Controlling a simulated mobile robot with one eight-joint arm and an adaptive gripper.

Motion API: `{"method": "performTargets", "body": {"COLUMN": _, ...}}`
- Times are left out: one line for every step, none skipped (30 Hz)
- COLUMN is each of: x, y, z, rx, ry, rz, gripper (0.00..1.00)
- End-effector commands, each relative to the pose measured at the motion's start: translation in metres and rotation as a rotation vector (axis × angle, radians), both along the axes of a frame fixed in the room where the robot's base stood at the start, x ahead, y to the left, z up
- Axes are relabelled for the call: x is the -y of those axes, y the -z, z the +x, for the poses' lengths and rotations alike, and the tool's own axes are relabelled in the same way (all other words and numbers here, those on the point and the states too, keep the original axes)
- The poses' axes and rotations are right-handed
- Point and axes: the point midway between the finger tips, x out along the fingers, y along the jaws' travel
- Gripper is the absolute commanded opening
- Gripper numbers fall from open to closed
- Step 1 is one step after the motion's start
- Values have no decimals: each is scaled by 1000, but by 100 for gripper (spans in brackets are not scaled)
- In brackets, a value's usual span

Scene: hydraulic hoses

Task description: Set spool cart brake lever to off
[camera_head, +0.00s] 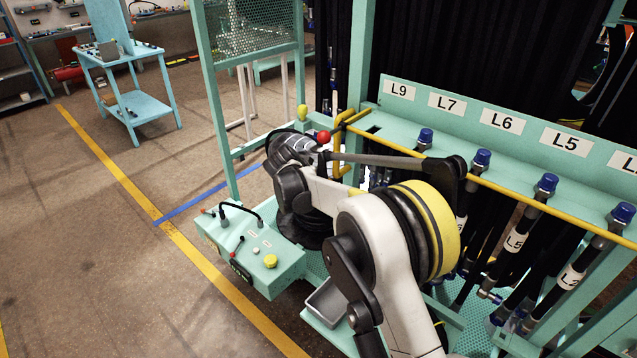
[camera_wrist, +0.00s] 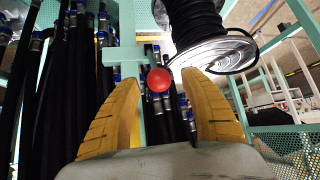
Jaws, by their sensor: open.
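The brake lever shows as a red ball knob (camera_wrist: 158,80) in the wrist view, centred between the tips of my two yellow fingers. The knob also shows in the head view (camera_head: 323,136), close to the end of my arm. My gripper (camera_wrist: 160,78) is open, with a clear gap on each side of the knob. I see no contact, and cannot tell how deep the knob sits between the fingers. The lever's shaft is mostly hidden. A spool of black hose (camera_wrist: 194,22) with a metal flange stands above and to the right in the wrist view.
Hoses with blue caps (camera_head: 483,158) hang along the green rack (camera_head: 450,122) on the right, behind a yellow rail. A green control box (camera_head: 262,268) with a yellow button stands below my arm. A blue table (camera_head: 130,57) is far left. The left floor is open.

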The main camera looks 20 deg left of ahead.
Motion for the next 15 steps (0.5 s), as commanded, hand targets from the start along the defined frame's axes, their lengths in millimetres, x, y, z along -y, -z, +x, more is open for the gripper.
{"method": "performTargets", "body": {"x": -1, "y": -8, "z": -8, "rx": 0, "ry": -1, "rz": 0, "gripper": 53}}
{"method": "performTargets", "body": {"x": -2, "y": -13, "z": -13, "rx": 0, "ry": -2, "rz": -1, "gripper": 53}}
{"method": "performTargets", "body": {"x": -3, "y": -19, "z": -20, "rx": 0, "ry": -3, "rz": -1, "gripper": 53}}
{"method": "performTargets", "body": {"x": -4, "y": -24, "z": -25, "rx": 0, "ry": -3, "rz": -1, "gripper": 53}}
{"method": "performTargets", "body": {"x": -4, "y": -29, "z": -30, "rx": 0, "ry": -3, "rz": -1, "gripper": 53}}
{"method": "performTargets", "body": {"x": -5, "y": -35, "z": -36, "rx": 1, "ry": -4, "rz": -1, "gripper": 53}}
{"method": "performTargets", "body": {"x": -5, "y": -40, "z": -41, "rx": 1, "ry": -4, "rz": -1, "gripper": 53}}
{"method": "performTargets", "body": {"x": -6, "y": -44, "z": -45, "rx": 1, "ry": -4, "rz": -1, "gripper": 53}}
{"method": "performTargets", "body": {"x": -7, "y": -50, "z": -51, "rx": 1, "ry": -4, "rz": -1, "gripper": 53}}
{"method": "performTargets", "body": {"x": -7, "y": -53, "z": -54, "rx": 0, "ry": -4, "rz": -1, "gripper": 53}}
{"method": "performTargets", "body": {"x": -8, "y": -56, "z": -58, "rx": 0, "ry": -4, "rz": -1, "gripper": 53}}
{"method": "performTargets", "body": {"x": -8, "y": -60, "z": -61, "rx": 0, "ry": -3, "rz": -1, "gripper": 53}}
{"method": "performTargets", "body": {"x": -8, "y": -63, "z": -64, "rx": 0, "ry": -2, "rz": -1, "gripper": 53}}
{"method": "performTargets", "body": {"x": -9, "y": -65, "z": -66, "rx": 0, "ry": -2, "rz": -1, "gripper": 53}}
{"method": "performTargets", "body": {"x": -9, "y": -67, "z": -68, "rx": 0, "ry": -3, "rz": 0, "gripper": 53}}
